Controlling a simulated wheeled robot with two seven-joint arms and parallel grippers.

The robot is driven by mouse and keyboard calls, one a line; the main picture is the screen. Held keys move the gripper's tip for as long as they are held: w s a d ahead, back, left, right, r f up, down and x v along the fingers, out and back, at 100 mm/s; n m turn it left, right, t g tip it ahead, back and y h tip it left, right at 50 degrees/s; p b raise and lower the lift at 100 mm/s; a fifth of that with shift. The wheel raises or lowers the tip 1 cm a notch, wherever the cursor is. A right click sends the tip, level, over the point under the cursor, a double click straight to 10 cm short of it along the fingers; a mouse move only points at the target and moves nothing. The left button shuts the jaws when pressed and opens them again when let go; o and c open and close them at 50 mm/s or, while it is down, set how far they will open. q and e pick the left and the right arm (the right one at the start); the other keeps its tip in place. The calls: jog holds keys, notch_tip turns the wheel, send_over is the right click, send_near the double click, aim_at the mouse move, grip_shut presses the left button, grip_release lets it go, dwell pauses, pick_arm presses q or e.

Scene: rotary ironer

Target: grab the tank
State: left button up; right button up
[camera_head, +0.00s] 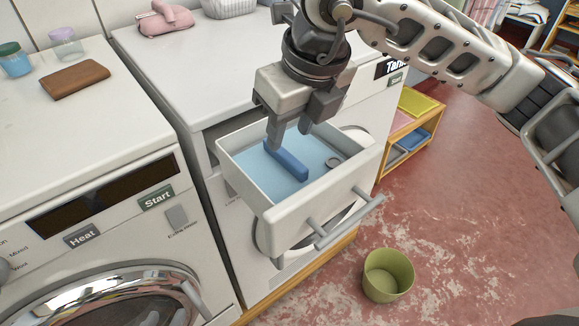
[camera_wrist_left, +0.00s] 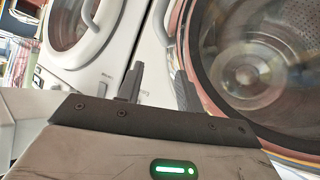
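A white drawer (camera_head: 318,208) is pulled out of the right-hand machine. Inside lies a light-blue tank (camera_head: 250,160) with a raised dark-blue bar (camera_head: 287,160) like a handle and a round grey cap (camera_head: 333,162). My right gripper (camera_head: 289,138) comes in from the right and points down over the drawer. Its fingers are apart, close to the far end of the bar; I cannot tell whether they touch it. My left gripper (camera_wrist_left: 158,85) is outside the head view. In the left wrist view its fingers are apart with nothing between them, facing the machine fronts.
The drawer's grey bar handle (camera_head: 345,220) sticks out in front. A green bucket (camera_head: 388,275) stands on the worn red floor. A yellow wooden shelf (camera_head: 412,135) is behind. A brown wallet (camera_head: 75,80) and jars lie on the left machine (camera_head: 50,140). A round door (camera_wrist_left: 255,60) fills the left wrist view's right.

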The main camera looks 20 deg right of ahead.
aim_at(284, 152)
jog(key=x, duration=0.5)
jog(key=shift+s, duration=0.1)
grip_shut()
jog(key=shift+r, duration=0.1)
dwell(1.1)
jog(key=shift+r, duration=0.1)
